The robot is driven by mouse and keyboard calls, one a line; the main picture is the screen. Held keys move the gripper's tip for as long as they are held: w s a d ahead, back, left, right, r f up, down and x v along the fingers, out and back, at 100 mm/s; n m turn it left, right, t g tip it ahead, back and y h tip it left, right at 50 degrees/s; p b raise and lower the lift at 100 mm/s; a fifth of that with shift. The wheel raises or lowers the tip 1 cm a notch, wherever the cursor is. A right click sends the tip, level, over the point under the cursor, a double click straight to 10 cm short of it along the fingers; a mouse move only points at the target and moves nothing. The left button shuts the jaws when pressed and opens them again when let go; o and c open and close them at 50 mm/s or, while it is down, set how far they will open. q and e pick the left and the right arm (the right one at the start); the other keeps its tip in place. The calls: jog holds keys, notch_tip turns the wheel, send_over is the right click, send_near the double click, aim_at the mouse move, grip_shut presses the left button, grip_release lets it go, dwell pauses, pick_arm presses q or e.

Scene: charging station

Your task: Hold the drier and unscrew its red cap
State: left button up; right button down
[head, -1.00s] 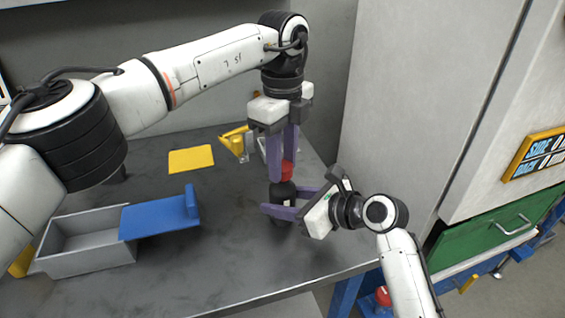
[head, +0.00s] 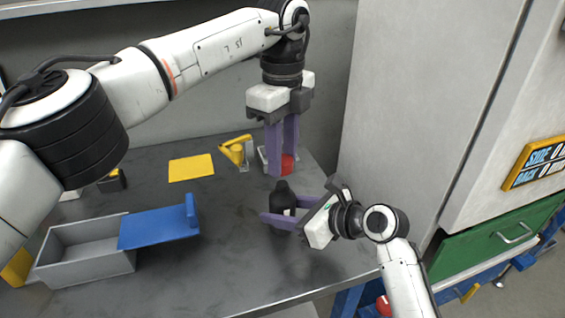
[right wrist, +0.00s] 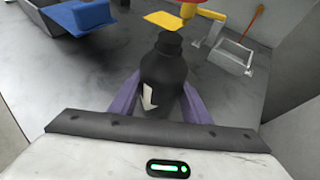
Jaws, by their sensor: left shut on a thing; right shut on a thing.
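The drier (head: 284,201) is a black bottle-shaped body standing upright on the grey table. It also shows in the right wrist view (right wrist: 165,75), with its narrow neck bare on top and a white mark on its side. My right gripper (head: 283,218) is shut on the drier, its purple fingers on both sides of the body. The red cap (head: 288,163) is apart from the drier, above its neck. My left gripper (head: 281,160) points down and is shut on the cap. The cap also shows in the right wrist view (right wrist: 190,2), cut off at the top edge.
A grey box (head: 88,250) with a blue lid piece (head: 158,228) stands at the left of the table. A yellow sheet (head: 191,164) and a yellow device (head: 236,151) lie further back. A tall grey cabinet (head: 410,120) rises to the right. The table's middle is clear.

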jog(key=c, duration=0.9)
grip_release()
